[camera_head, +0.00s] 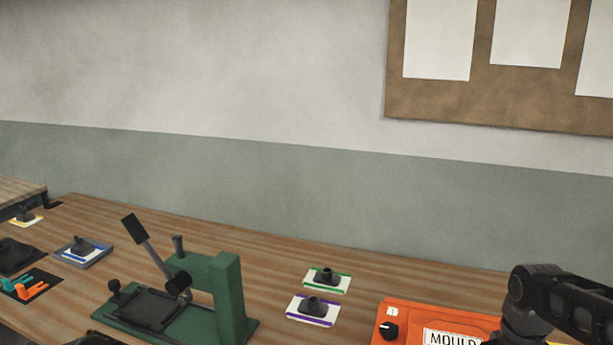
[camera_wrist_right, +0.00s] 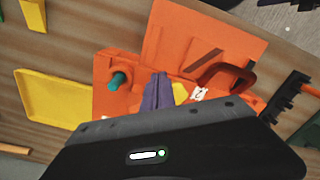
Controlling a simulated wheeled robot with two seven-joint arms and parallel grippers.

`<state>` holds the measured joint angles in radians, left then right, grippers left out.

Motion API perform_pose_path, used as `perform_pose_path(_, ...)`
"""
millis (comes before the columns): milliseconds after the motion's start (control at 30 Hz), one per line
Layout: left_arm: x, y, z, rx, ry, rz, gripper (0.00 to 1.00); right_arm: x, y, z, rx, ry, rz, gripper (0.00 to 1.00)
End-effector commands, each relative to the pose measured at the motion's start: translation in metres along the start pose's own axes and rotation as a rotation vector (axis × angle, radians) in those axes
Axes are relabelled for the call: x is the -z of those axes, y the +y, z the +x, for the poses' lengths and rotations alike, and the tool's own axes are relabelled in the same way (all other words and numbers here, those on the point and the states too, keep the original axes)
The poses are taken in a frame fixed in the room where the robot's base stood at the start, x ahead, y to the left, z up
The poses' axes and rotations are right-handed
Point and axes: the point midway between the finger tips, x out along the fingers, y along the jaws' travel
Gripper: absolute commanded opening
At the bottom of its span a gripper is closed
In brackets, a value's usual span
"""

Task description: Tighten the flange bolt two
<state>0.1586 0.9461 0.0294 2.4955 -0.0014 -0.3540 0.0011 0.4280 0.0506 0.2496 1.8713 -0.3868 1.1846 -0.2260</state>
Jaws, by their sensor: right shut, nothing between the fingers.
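In the head view an orange mould (camera_head: 410,315) lies at the lower right, cut off by the frame edge. It carries the word "MOULD", a "1" label and a black knob (camera_head: 389,330). In the right wrist view an orange mould part (camera_wrist_right: 113,102) shows a teal knob (camera_wrist_right: 118,80), a dark red curved handle (camera_wrist_right: 228,72) and a white "2" label (camera_wrist_right: 199,94). My right gripper (camera_wrist_right: 158,80) appears as purple-grey fingers, shut and empty, in front of the orange part beside the label. I cannot tell whether they touch it. No bolt two is clearly visible; my left gripper is out of view.
A green press (camera_head: 228,295) with a raised lever stands on the wooden bench (camera_head: 270,255). Two cards with dark knobs, one green-edged (camera_head: 341,284) and one purple-edged (camera_head: 298,317), lie right of it. A yellow tray (camera_wrist_right: 55,97) lies left of the mould in the wrist view.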

Motion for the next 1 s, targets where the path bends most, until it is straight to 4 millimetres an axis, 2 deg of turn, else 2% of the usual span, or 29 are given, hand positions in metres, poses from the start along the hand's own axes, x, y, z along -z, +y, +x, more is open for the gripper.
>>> perform_pose_path(567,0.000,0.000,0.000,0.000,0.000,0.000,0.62,0.002,-0.004,-0.001,0.000,0.005,-0.001,0.00)
perform_pose_path(1000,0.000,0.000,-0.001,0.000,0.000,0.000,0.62,0.000,-0.017,-0.001,0.000,0.004,-0.003,0.00)
